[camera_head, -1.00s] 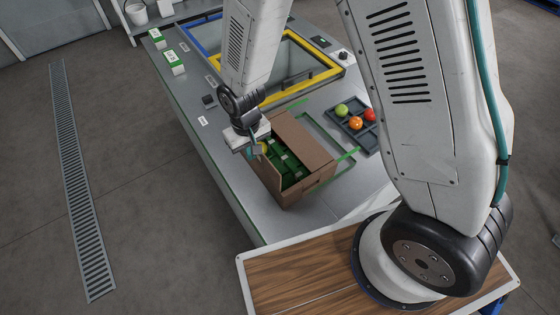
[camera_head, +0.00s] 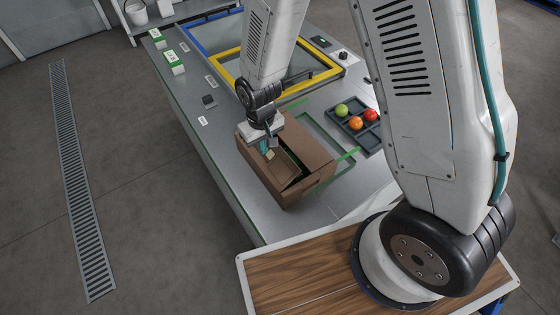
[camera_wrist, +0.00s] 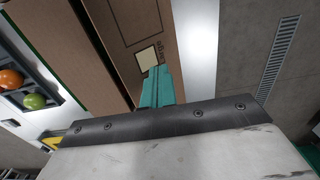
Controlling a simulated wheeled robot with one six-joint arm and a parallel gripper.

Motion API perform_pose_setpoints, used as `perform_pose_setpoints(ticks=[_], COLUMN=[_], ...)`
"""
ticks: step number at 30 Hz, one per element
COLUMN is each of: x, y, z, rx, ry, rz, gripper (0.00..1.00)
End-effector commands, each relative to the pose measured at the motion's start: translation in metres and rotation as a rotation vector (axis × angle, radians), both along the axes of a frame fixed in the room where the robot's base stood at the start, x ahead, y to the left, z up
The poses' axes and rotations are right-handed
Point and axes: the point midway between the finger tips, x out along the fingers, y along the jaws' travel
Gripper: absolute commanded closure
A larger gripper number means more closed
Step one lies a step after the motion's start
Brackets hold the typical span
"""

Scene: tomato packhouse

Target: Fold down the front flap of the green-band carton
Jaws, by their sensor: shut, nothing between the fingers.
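The brown carton (camera_head: 318,178) stands on the grey bench, partly under my arm. A flap (camera_head: 282,178) on its left side lies inward over the opening, slightly tilted. In the wrist view, the fingers (camera_wrist: 158,86) point at the brown board (camera_wrist: 125,30), beside a cream label (camera_wrist: 148,57). No green band is clearly visible on the carton's outside.
A dark tray (camera_head: 368,141) with red, orange and green tomatoes stands right of the carton. A yellow-and-blue frame (camera_head: 226,74) lies behind. Small green-and-white boxes (camera_head: 174,66) stand at the far left.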

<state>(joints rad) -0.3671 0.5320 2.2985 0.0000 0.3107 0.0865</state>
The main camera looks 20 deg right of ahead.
Motion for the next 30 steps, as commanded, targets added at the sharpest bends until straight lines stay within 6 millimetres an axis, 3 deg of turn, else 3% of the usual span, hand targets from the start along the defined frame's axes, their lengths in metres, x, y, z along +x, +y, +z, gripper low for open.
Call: perform_pose_setpoints(ticks=[30], x=[0.007], y=[-0.024], z=[-0.027], rx=[0.000], ry=[0.000], rz=[0.000], gripper=[1.00])
